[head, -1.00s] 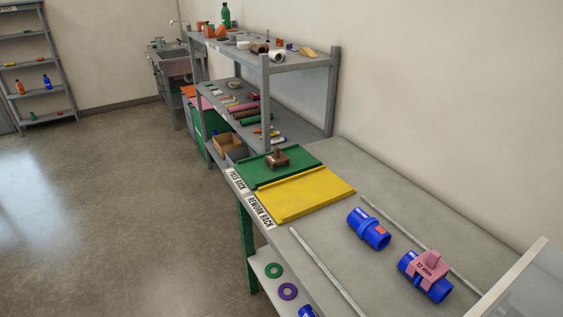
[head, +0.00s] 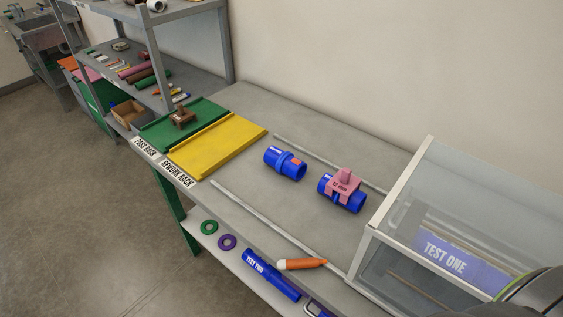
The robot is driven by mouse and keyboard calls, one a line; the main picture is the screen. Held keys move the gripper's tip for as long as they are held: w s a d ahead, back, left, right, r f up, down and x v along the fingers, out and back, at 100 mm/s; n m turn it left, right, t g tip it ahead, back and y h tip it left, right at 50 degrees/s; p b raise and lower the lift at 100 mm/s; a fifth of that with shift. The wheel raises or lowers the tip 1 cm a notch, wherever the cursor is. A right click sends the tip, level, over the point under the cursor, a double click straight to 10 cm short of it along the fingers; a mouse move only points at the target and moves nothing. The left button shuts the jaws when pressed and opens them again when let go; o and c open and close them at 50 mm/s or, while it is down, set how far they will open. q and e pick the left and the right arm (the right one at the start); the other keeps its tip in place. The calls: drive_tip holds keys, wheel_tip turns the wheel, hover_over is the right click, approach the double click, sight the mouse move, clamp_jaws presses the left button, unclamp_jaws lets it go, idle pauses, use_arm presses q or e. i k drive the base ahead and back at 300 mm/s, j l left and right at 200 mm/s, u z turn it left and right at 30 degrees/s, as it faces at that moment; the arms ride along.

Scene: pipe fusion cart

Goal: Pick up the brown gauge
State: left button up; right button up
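The brown gauge (head: 183,117) is a small block with an upright knob. It sits on the green tray (head: 157,136), labelled PASS RACK, at the far left end of the grey bench. Neither of my grippers shows in the head view. A dark rounded shape at the lower right corner is cut off by the frame.
The yellow tray (head: 217,147) lies beside the green one. Two blue pipe pieces lie further right, one (head: 284,163) bare, one under a pink gauge (head: 344,184). A clear-walled box (head: 431,253) stands at the right. A shelf rack (head: 187,52) rises behind the trays.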

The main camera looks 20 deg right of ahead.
sight(184, 115)
drive_tip(key=i+j+z, duration=0.1)
drive_tip(key=z, duration=0.25)
drive_tip(key=i+j+z, duration=0.15)
drive_tip(key=z, duration=0.2)
drive_tip(key=j+z, duration=0.15)
drive_tip(key=z, duration=0.2)
drive_tip(key=i+j, duration=0.05)
